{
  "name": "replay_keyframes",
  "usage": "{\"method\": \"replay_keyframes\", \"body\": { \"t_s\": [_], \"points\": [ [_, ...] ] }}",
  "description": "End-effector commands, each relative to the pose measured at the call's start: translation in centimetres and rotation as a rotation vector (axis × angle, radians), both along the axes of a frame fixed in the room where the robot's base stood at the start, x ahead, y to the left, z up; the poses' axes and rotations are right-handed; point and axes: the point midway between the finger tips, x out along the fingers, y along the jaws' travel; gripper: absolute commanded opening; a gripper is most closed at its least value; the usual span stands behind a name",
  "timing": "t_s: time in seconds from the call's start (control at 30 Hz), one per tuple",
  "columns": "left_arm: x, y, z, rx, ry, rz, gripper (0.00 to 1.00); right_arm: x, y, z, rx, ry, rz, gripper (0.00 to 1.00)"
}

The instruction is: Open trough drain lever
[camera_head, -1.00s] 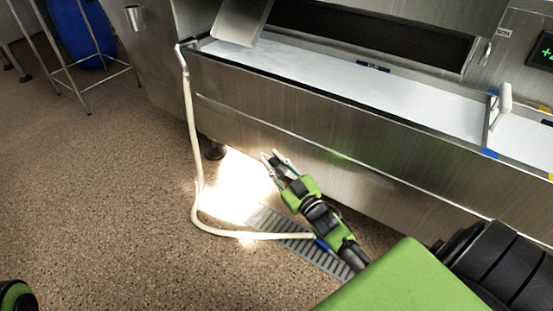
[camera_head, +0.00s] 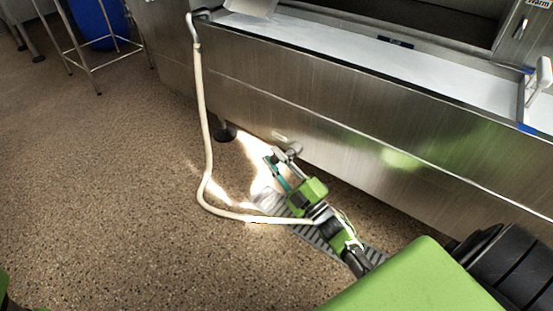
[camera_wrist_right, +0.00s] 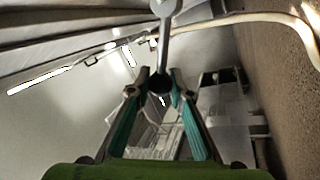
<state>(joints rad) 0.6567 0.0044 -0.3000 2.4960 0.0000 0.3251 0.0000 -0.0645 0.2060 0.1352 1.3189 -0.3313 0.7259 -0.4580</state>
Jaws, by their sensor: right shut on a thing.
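The trough (camera_head: 330,100) is a long stainless steel basin along the back, with a pale strip inside it. My right gripper (camera_head: 279,156) is low beside its front wall, above the floor drain grate. In the right wrist view the right gripper (camera_wrist_right: 158,82) is shut on a grey metal lever (camera_wrist_right: 164,40). In the head view the lever is small and hard to make out near the fingertips. My left gripper is not in view.
A cream hose (camera_head: 205,130) hangs from the trough's left end and curves along the floor to near my right arm. A slatted floor grate (camera_head: 375,256) lies under that arm. A blue barrel (camera_head: 95,22) stands by a metal stand at back left. The speckled floor at left is clear.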

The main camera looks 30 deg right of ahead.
Motion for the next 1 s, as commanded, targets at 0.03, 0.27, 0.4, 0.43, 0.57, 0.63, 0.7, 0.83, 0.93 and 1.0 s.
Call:
{"method": "replay_keyframes", "body": {
  "t_s": [0.03,0.27,0.4,0.43,0.57,0.63,0.7,0.83,0.93,1.0],
  "points": [
    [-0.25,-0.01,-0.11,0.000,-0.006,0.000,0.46,-0.05,0.08,-0.34,-0.012,-0.003,0.001,0.00],
    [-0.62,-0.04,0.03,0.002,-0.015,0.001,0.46,-0.10,0.18,-0.43,-0.040,-0.014,0.001,0.00],
    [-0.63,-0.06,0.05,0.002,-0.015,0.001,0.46,-0.10,0.19,-0.41,-0.042,-0.014,0.001,0.00],
    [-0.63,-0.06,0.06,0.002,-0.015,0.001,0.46,-0.10,0.19,-0.41,-0.042,-0.014,0.001,0.00],
    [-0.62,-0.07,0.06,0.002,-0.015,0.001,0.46,-0.10,0.18,-0.41,-0.041,-0.015,0.000,0.00],
    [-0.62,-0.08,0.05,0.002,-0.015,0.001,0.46,-0.10,0.18,-0.41,-0.041,-0.015,0.000,0.25],
    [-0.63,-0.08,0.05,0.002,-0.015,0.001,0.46,-0.10,0.17,-0.41,-0.041,-0.015,0.000,0.27],
    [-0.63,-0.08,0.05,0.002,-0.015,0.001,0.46,-0.09,0.17,-0.38,-0.040,-0.014,0.001,0.27],
    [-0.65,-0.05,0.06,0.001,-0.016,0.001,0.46,-0.09,0.16,-0.37,-0.039,-0.015,0.000,0.27],
    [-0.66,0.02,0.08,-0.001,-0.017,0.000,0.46,-0.21,0.13,-0.43,-0.039,-0.014,0.000,0.27]
  ]
}}
